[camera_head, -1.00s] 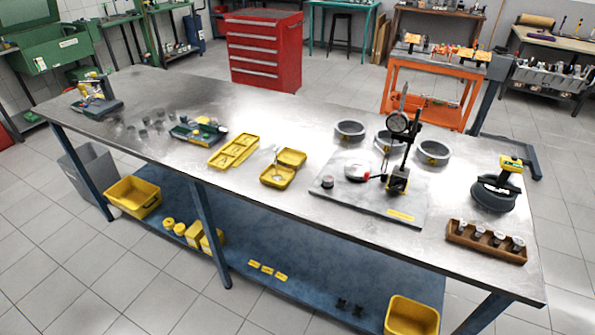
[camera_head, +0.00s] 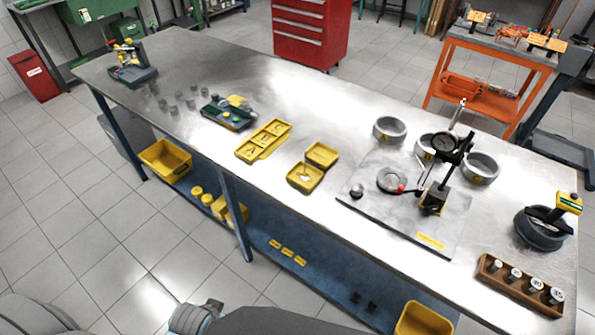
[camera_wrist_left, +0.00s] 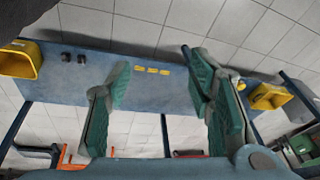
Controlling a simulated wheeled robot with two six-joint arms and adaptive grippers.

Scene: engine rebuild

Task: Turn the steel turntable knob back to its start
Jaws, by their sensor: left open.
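The round steel turntable (camera_head: 394,180) lies on the grey stone plate (camera_head: 373,212) on the bench, with a small red part (camera_head: 401,188) at its near right edge. A small dark steel knob-like piece (camera_head: 357,191) stands on the plate to its left; I cannot tell if it is the turntable knob. A dial gauge (camera_head: 446,143) on a black stand is right of the turntable. In the left wrist view my left gripper (camera_wrist_left: 163,95) is open and empty, its green-padded fingers wide apart, away from the turntable. My right gripper is not in view.
Several grey rings (camera_head: 390,129) stand behind the plate. A wooden rack (camera_head: 520,284) with several cylinders is at the right front, near a ring compressor-like tool (camera_head: 543,228). Yellow trays (camera_head: 305,178) lie left of the plate. The lower blue shelf (camera_head: 320,280) holds yellow bins.

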